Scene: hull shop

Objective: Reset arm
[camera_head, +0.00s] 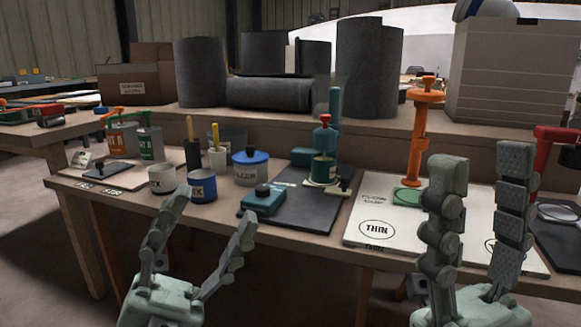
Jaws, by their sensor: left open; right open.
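My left gripper (207,217) is open and empty, low in front of the workbench's front edge. Its fingertips show just below a blue cup (202,189) and a teal device (263,201). My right gripper (481,172) is open and empty, with its fingers pointing up. It covers part of a white board (376,208) marked "THIN". No object is between the fingers of either gripper.
The workbench (321,244) carries a white cup (162,179), a blue-lidded pot (250,167), a dark mat (308,210) and an orange stand (417,140).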

